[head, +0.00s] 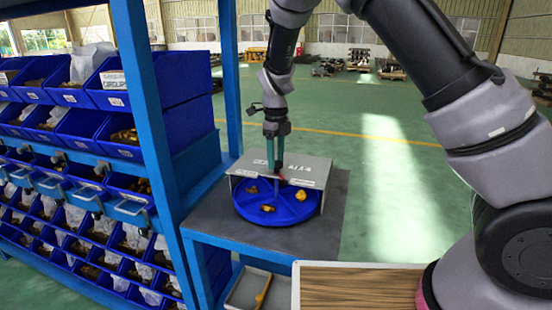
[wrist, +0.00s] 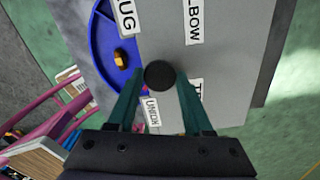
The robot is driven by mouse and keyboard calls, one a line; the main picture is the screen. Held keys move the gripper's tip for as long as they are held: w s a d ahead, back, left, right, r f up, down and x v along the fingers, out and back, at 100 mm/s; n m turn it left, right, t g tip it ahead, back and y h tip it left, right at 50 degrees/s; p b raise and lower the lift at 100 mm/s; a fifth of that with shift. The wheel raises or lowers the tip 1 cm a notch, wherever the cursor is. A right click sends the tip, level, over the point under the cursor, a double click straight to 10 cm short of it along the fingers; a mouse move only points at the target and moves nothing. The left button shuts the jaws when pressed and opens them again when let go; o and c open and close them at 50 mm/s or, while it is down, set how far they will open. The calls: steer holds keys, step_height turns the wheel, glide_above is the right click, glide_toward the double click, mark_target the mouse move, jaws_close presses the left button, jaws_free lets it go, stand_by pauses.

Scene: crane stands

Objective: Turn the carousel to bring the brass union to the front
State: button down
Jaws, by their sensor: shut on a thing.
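The carousel (head: 278,212) is a round blue tray with dividers, partly under a grey cover plate (head: 312,170). Brass pieces show on its open part: one at left (head: 251,190), one at front (head: 267,208) and a yellower one at right (head: 300,195). I cannot tell which is the union. The wrist view shows a piece of brass (wrist: 121,59) on the blue tray (wrist: 103,45). The cover carries labels, among them UNION (wrist: 152,112) and ELBOW (wrist: 194,22). My gripper (head: 277,172) points down at the cover, its fingers (wrist: 160,88) shut on a round black knob (wrist: 160,73).
The carousel stands on a dark-topped blue table (head: 335,215). A blue rack with bins of parts (head: 75,130) rises close on the left. A wooden-topped surface (head: 355,288) is in front at right. Open green floor (head: 385,190) lies to the right.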

stand_by(0.4)
steer(key=shift+c, duration=1.5)
jaws_free()
steer(key=shift+r, duration=0.1)
step_height(320, 180, up, 11)
